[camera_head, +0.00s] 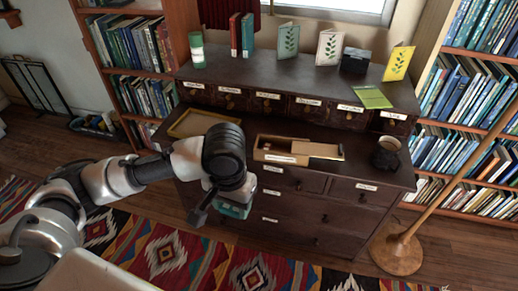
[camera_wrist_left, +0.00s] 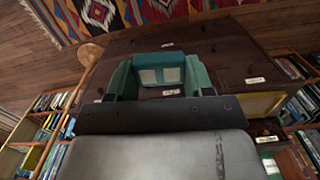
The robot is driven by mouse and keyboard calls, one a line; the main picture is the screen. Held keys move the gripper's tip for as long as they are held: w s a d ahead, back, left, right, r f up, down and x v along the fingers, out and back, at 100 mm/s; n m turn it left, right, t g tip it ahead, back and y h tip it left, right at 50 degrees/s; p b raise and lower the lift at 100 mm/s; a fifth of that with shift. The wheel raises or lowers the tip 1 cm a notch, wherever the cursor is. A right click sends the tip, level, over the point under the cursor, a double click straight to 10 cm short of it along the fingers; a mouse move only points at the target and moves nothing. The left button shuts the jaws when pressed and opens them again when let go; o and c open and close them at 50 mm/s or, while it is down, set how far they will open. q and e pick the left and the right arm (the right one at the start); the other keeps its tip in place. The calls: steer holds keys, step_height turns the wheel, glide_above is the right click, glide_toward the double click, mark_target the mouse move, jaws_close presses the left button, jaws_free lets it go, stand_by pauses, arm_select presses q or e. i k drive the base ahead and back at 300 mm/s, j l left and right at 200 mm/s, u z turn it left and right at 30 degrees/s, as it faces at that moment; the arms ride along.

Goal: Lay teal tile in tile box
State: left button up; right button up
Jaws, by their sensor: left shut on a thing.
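My left gripper (camera_head: 232,206) hangs in front of the dark dresser's front edge, left of and below the tile box. It is shut on a teal tile (camera_wrist_left: 160,62), which shows between the fingers in the left wrist view. In the head view only a small teal part shows below the wrist, and I cannot tell tile from finger there. The tile box (camera_head: 281,159) is a light wooden open box with a white label on its front, lying on the dresser top. The gripper is apart from it. My right gripper is not in view.
The dark dresser (camera_head: 345,185) has a raised back shelf with cards, books and a green candle (camera_head: 197,49). A wooden tray (camera_head: 192,122) lies left of the box, and a dark mug (camera_head: 387,152) stands right. A floor lamp (camera_head: 398,252) stands at the right.

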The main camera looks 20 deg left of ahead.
mark_target(280, 153)
steer(key=i+l+u, duration=0.2)
steer(key=u, duration=0.2)
steer(key=i+l+u, duration=0.15)
steer(key=u, duration=0.25)
steer(key=i+l+u, duration=0.1)
steer(key=l+u, duration=0.25)
steer(key=i+l+u, duration=0.1)
steer(key=l+u, duration=0.3)
steer(key=i+l+u, duration=0.1)
steer(key=l, duration=1.3)
steer(key=i+u, duration=0.05)
steer(key=i, duration=0.05)
